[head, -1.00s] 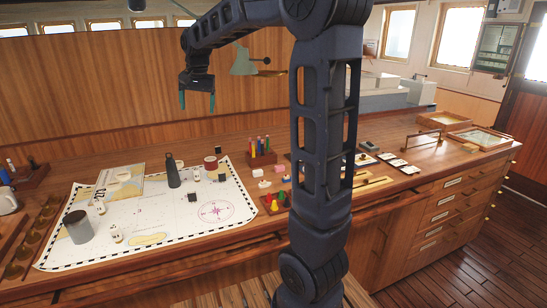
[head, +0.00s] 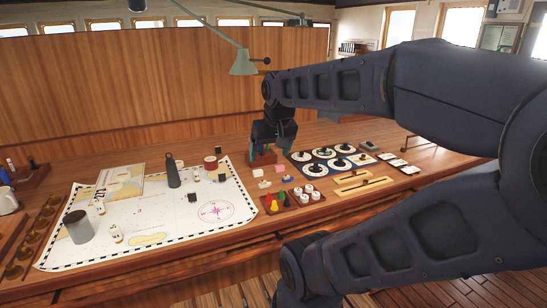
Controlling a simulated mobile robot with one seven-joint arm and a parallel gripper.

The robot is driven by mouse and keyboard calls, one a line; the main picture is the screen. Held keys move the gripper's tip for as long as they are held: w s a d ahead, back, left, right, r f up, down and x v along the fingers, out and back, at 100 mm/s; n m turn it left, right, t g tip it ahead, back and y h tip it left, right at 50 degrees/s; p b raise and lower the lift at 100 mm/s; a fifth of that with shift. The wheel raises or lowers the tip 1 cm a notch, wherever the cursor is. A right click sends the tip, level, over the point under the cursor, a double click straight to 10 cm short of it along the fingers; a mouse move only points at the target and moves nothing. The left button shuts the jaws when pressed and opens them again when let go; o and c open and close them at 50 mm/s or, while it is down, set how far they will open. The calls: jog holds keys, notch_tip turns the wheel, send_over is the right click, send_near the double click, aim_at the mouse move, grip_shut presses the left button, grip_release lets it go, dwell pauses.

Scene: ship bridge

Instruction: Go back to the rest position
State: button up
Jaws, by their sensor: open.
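My gripper (head: 270,155) hangs at the end of my arm, pointing down in the middle of the head view. Its green-tipped fingers are apart and I see nothing held between them. It appears in front of the pen holder, which it mostly hides, at the back of the wooden chart table (head: 225,255). My dark arm reaches in from the right and covers much of the right side of the view.
A nautical chart (head: 155,212) bears a grey cup (head: 77,227) and a dark bottle (head: 173,172). A tray with colored pieces (head: 276,203), white knobs (head: 307,193) and round dials (head: 322,157) lie right of it. A green lamp (head: 242,63) hangs above.

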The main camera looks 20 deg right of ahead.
jog(key=shift+s+d+f, duration=0.25)
jog(key=shift+s+f, duration=0.35)
jog(key=shift+s, duration=0.15)
jog(key=o, duration=0.4)
jog(key=shift+w+a+r, duration=0.1)
jog(key=shift+w, duration=0.05)
jog(key=w+a+n+g, duration=0.2)
jog(key=w+a+n, duration=0.5)
jog(key=w, duration=0.3)
jog(key=w+a+n+g, duration=0.1)
jog(key=w+a+n, duration=0.65)
jog(key=w, duration=0.35)
jog(key=w+a+f+n+g, duration=0.1)
jog(key=w+a+f+n, duration=0.35)
jog(key=a, duration=0.35)
notch_tip(320, 180, down, 9)
jog(key=shift+w+a+r+m, duration=0.15)
jog(key=shift+w+r+m, duration=0.05)
jog(key=shift+w+m, duration=0.2)
